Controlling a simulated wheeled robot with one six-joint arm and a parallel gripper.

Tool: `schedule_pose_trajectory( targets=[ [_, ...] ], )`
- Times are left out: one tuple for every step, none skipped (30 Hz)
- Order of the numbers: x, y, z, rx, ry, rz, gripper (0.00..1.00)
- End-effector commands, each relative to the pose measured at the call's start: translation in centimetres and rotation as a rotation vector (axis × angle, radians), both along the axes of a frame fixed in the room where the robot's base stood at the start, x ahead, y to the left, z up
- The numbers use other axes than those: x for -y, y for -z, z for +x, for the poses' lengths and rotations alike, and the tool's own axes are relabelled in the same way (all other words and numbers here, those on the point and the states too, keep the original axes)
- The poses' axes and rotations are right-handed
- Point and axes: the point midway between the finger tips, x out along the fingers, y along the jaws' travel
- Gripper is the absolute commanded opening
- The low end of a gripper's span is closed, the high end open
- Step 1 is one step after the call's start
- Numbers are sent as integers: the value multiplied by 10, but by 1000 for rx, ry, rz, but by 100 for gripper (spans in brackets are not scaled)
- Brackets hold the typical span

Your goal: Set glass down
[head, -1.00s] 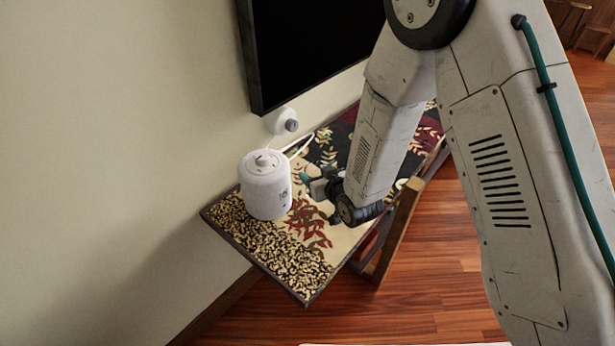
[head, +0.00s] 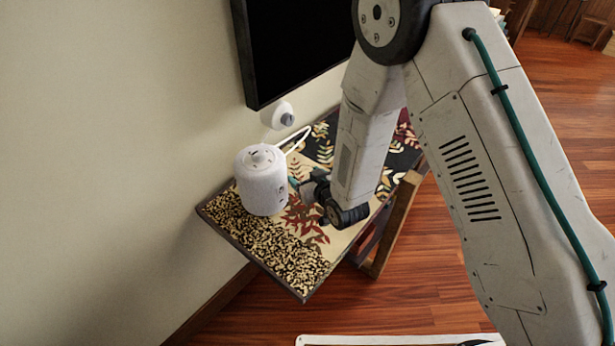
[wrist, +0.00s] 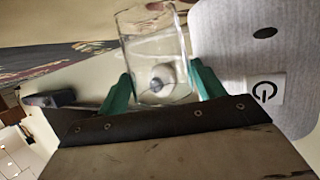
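A clear glass (wrist: 153,50) shows in the wrist view between the two green fingertips of my gripper (wrist: 160,88). The fingers are on either side of it and appear closed on it. In the head view my gripper (head: 305,187) is low over the patterned table (head: 283,258), just right of a white rounded appliance (head: 262,180). The glass is hidden or too small to make out in the head view. Whether its base touches the table cannot be told.
The white appliance stands close beside the gripper; its power-symbol button shows in the wrist view (wrist: 264,91). A cable runs to a wall outlet (head: 278,115). A dark screen (head: 292,45) hangs above. The table's near left end is clear.

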Motion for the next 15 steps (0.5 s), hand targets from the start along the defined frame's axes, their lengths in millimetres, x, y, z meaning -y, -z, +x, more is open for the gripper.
schedule_pose_trajectory(
  targets=[
    [0,-1,0,0,0,0,68],
    [0,-2,0,1,0,0,68],
    [0,-4,0,1,1,0,68],
    [2,-4,-2,0,1,0,68],
    [3,-5,-5,-1,1,-1,68],
    [6,-7,-9,-1,1,-1,68],
    [8,-8,-13,-2,1,-1,68],
    [11,-10,-18,-2,1,-1,68],
    [15,-13,-24,-1,1,-1,68],
    [18,-16,-30,-1,1,-1,68],
    [21,-18,-36,-3,1,-1,68],
    [25,-21,-43,-1,1,0,68],
    [29,-24,-48,-1,1,0,68],
    [32,-25,-54,-2,1,0,68],
    [36,-29,-61,-1,1,0,68]
  ],
)
